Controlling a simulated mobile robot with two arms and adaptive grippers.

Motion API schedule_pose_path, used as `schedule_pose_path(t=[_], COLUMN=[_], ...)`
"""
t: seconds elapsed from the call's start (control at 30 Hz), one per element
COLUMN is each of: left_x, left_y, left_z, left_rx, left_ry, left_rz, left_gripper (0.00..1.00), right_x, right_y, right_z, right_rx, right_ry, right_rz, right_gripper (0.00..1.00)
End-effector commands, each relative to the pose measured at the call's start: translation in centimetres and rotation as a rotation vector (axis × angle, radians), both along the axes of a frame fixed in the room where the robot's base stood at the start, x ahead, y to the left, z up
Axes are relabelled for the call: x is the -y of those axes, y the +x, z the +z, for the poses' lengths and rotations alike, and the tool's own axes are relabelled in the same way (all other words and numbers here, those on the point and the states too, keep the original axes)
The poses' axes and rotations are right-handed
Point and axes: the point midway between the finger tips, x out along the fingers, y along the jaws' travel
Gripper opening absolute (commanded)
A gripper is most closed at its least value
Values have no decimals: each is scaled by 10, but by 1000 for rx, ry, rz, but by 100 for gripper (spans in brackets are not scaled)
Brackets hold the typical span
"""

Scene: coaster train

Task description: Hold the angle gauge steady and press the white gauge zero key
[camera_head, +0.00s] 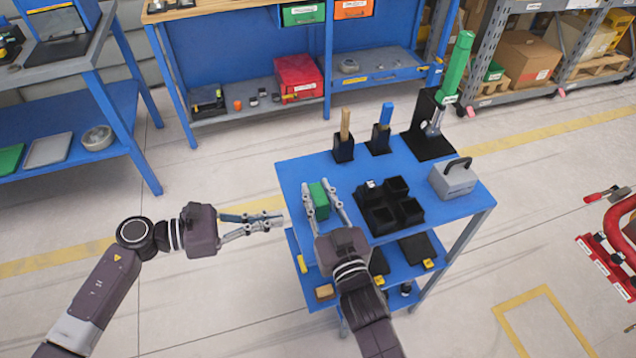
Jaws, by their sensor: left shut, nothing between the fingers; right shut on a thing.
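A small green block (319,197), which may be the angle gauge, is on or just above the left part of the blue cart top (295,172). My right gripper (320,188) is shut on it, with one finger on each side. My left gripper (279,221) is shut and empty, pointing right at the cart's left edge, a little to the left of and below the green block. No white zero key can be made out at this size; the block's near side is partly hidden by my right gripper.
On the cart stand a black tray with several compartments (378,215), a grey case with a handle (453,182), two black holders (344,150) (378,140) and a black stand with a green handle (430,143). Blue workbenches lie behind and left. The floor left of the cart is clear.

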Motion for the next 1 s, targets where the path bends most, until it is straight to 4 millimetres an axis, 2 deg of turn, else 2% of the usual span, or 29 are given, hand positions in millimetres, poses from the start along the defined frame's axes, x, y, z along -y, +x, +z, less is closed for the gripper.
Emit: schedule_pose_path(t=[0.03, 0.07, 0.23, 0.5, 0.63, 0.77, 1.0], left_x=[0, 0, 0, 0, 0, 0, 0], left_y=[0, 0, 0, 0, 0, 0, 0], left_z=[0, 0, 0, 0, 0, 0, 0], left_rx=[0, 0, 0, 0, 0, 0, 0], left_ry=[0, 0, 0, 0, 0, 0, 0], left_rz=[0, 0, 0, 0, 0, 0, 0], left_gripper=[0, 0, 0, 0, 0, 0, 0], right_x=[0, 0, 0, 0, 3, 9, 24], right_y=[0, 0, 0, -1, -8, -27, -73], right_z=[0, 0, 0, 0, -1, -1, -2], right_rx=[0, 0, 0, 0, -1, -2, -5], right_ry=[0, 0, 0, 0, 1, 0, -1], right_rz=[0, 0, 0, 0, 0, 0, 0], right_gripper=[0, 26, 43, 43, 43, 43, 43])
